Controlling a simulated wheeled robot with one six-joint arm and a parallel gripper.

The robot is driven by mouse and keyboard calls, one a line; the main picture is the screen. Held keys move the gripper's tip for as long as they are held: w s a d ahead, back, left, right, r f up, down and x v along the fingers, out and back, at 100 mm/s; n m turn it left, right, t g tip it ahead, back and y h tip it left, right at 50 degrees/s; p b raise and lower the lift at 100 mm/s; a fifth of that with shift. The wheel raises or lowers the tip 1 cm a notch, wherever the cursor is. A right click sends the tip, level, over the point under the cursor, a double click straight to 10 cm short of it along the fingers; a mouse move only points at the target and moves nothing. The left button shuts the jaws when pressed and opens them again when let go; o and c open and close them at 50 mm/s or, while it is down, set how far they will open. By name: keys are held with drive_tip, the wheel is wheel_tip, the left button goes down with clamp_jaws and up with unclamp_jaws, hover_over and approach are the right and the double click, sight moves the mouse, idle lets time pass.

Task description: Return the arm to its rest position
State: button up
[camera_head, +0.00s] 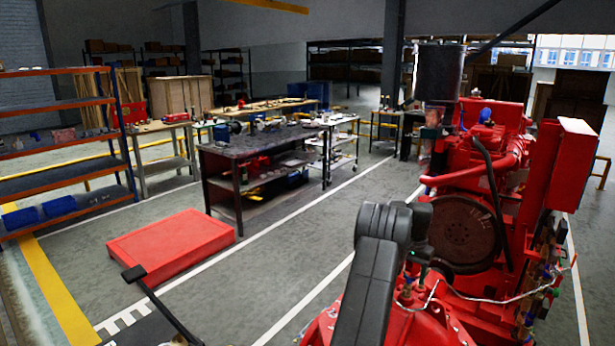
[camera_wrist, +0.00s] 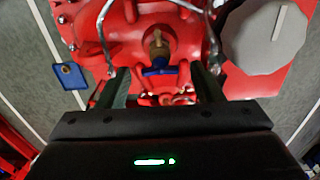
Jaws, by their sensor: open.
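My gripper (camera_wrist: 161,84) is open in the wrist view, its two dark fingers spread apart with nothing held between them. Beyond the fingers is a red machine part (camera_wrist: 112,40) with a brass fitting and a blue handle (camera_wrist: 158,71) between the finger lines. I cannot tell how far the fingertips are from it. In the head view my dark arm (camera_head: 378,262) reaches forward at the lower middle, over the red pumpset (camera_head: 485,165). My gripper is not clearly visible there.
A red box on the pumpset (camera_head: 568,165) stands at right. A red platform (camera_head: 170,243), workbench (camera_head: 255,152) and shelf rack (camera_head: 60,150) stand left. Open floor lies between.

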wheel_tip(320, 180, up, 13)
drive_tip(key=b, duration=0.2)
wheel_tip(320, 180, down, 13)
drive_tip(key=shift+f+p, duration=0.1)
drive_tip(key=shift+p, duration=1.05)
drive_tip(key=shift+n, duration=0.3)
drive_tip(key=n, duration=0.5)
drive_tip(key=shift+p, duration=0.4)
drive_tip(key=n+p, duration=0.1)
drive_tip(key=n, duration=0.2)
drive_tip(key=shift+r, duration=0.2)
drive_tip(key=n+p, duration=0.2)
drive_tip(key=n, duration=0.2)
drive_tip(key=shift+r+n, duration=0.25)
drive_tip(key=shift+n, duration=0.15)
drive_tip(key=shift+r+b, duration=0.75)
drive_tip(key=shift+r, duration=2.2)
drive_tip(key=shift+a, duration=0.1)
